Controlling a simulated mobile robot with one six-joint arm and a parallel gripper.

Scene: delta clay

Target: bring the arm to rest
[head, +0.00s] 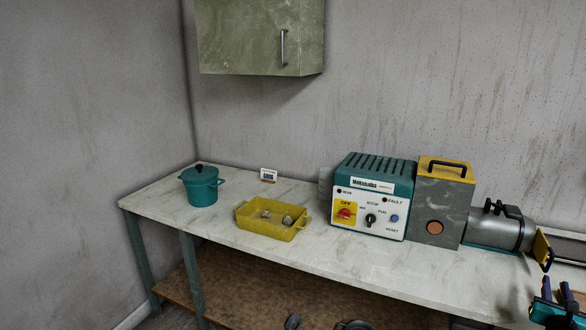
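My gripper is not visible in the head view. Dark rounded shapes at the bottom edge are cut off, and I cannot tell whether they are parts of my arm. No contact between my gripper and anything on the bench shows.
A long bench (290,250) holds a teal lidded pot (202,190), a yellow tray (268,228) with small grey lumps, a small sign (268,175), a teal control box (372,195), a grey-and-yellow machine (440,205) and a cylinder (492,232). A green cabinet (250,35) hangs above.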

